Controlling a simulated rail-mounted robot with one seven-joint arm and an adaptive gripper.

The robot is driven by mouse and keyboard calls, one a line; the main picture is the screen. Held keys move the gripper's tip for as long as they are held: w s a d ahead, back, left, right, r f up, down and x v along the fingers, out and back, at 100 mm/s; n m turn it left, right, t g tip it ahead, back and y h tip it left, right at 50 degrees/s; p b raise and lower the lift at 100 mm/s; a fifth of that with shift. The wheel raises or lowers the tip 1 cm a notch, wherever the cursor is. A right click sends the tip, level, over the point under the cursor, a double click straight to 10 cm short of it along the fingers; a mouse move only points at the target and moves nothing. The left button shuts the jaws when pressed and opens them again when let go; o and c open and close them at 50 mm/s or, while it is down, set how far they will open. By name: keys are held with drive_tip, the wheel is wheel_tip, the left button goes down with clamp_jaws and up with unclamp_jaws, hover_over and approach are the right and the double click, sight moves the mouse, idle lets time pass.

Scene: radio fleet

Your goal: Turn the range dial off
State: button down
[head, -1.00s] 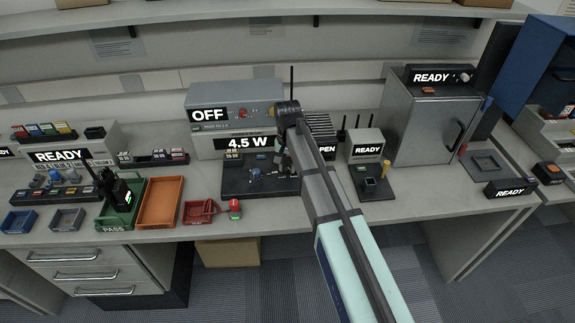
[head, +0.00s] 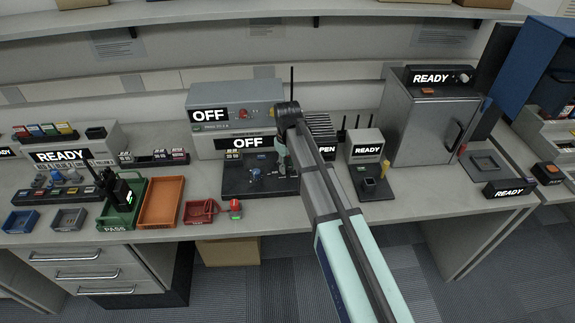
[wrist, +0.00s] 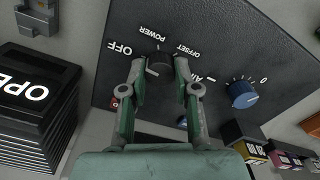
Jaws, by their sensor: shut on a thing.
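In the wrist view, a dark round dial (wrist: 161,58) sits on a black panel (wrist: 215,35) with the words OFF, POWER and OFFSET printed around it. I take it as the range dial. My gripper (wrist: 160,72) is shut on this dial, one finger on each side. A pale mark shows at the dial's left side; its exact pointing is hard to read. In the head view, the black panel (head: 235,186) lies in front of a display (head: 248,143) that reads OFF. My arm hides the dial there.
A blue knob (wrist: 243,93) stands to the right of the gripped dial. A black finned block marked OPEN (wrist: 35,95) is at the left of the wrist view. The grey unit (head: 215,100) behind the panel also reads OFF. Orange (head: 160,200) and red trays (head: 193,214) are left of the panel.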

sight(287, 167)
drive_tip(key=shift+n, duration=0.5)
drive_tip(key=c, duration=0.8)
unclamp_jaws()
drive_tip(key=shift+c, duration=0.2)
wheel_tip(287, 167, up, 12)
